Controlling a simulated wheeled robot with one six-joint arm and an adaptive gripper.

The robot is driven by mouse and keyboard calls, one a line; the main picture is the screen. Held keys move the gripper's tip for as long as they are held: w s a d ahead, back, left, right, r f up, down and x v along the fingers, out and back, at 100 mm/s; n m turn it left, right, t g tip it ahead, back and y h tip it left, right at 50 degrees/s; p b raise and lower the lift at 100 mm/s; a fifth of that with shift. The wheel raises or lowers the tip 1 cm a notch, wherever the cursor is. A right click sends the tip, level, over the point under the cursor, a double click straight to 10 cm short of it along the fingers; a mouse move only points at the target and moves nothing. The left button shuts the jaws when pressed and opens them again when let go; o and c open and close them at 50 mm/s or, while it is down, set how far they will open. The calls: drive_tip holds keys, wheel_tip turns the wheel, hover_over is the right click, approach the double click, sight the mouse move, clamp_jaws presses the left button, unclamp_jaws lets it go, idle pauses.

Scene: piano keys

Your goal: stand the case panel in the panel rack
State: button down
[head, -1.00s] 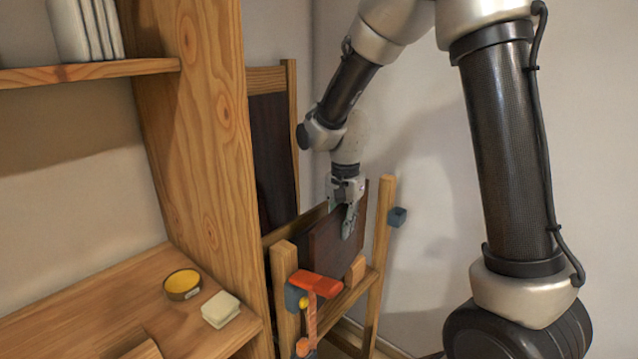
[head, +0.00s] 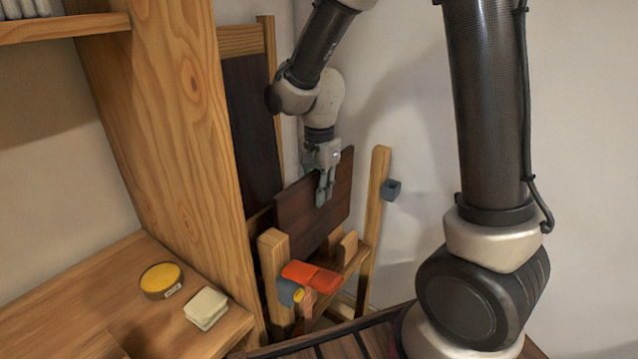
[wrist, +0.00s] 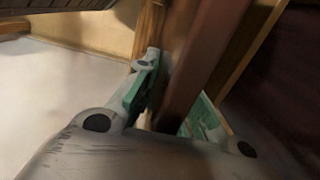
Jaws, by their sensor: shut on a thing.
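The case panel (head: 300,218) is a dark brown board, standing upright and a little tilted in the head view. My gripper (head: 324,192) is shut on its upper edge from above. In the wrist view the panel (wrist: 195,75) runs between my green-padded fingers (wrist: 165,110). The panel rack (head: 375,225) is a wooden frame with two front posts and a lower rail. The panel is within the rack, behind the front posts. Its lower edge is partly hidden by the rail and the orange clamp, so I cannot tell whether it rests on the rack.
A tall wooden side panel (head: 180,120) stands left. A yellow tin (head: 161,279) and a pale block (head: 206,307) lie on the wooden surface.

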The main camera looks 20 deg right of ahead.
sight(319, 231)
drive_tip(key=shift+f, duration=6.1)
drive_tip(key=c, duration=1.4)
unclamp_jaws()
